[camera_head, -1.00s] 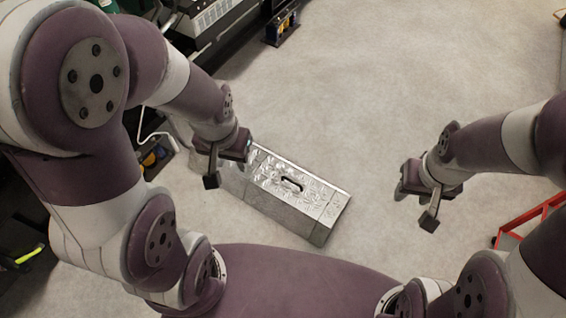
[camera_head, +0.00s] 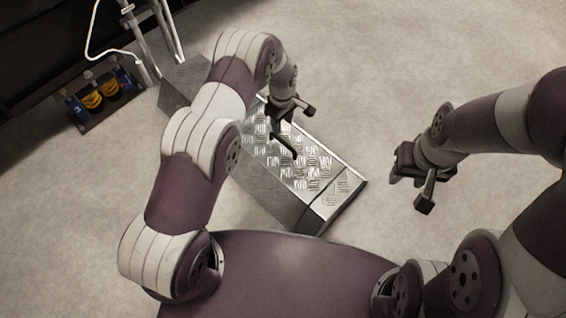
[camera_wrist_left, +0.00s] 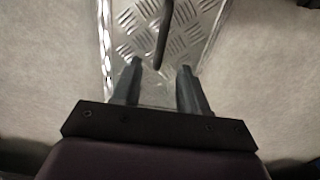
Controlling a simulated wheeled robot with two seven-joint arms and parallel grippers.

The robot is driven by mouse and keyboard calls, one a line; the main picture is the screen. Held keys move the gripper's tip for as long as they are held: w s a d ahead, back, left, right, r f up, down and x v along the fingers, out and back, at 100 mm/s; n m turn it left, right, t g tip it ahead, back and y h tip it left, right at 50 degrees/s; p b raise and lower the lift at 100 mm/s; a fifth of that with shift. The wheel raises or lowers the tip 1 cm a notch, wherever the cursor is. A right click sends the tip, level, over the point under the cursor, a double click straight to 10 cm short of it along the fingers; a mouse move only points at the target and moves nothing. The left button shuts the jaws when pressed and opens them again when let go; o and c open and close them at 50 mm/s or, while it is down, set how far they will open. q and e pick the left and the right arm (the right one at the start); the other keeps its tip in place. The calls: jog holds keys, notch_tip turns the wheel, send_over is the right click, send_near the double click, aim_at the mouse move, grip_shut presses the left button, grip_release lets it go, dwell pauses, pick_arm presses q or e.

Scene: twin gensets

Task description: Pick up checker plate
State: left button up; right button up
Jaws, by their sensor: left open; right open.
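The checker plate (camera_head: 315,168) is a silvery metal piece with a raised tread pattern and a dark handle (camera_head: 283,146) in its middle. It lies on the floor in front of my base and is partly hidden by my left arm. My left gripper (camera_head: 291,117) is open above the plate, close to the handle. In the left wrist view, its two fingers (camera_wrist_left: 155,80) point at the patterned plate (camera_wrist_left: 195,28), and the dark handle (camera_wrist_left: 163,35) shows between and beyond them. My right gripper (camera_head: 426,190) is open and empty, to the right of the plate over bare floor.
A dark tray with blue and yellow items (camera_head: 100,97) sits on the floor at the left. A white cable (camera_head: 93,35) and pale posts (camera_head: 150,40) stand behind it. The floor beyond and to the right of the plate is clear.

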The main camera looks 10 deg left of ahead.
aim_at(283, 141)
pick_arm(q)
notch_tip(283, 141, down, 6)
jog(key=b, duration=0.2)
jog(key=shift+f+b, duration=0.15)
jog(key=shift+b, duration=0.25)
jog(key=f+b, duration=0.4)
jog(key=f, duration=0.1)
jog(key=shift+s+d+f, duration=0.1)
jog(key=shift+s+d, duration=0.05)
jog(key=shift+s, duration=0.05)
jog(key=shift+r, duration=0.25)
grip_shut()
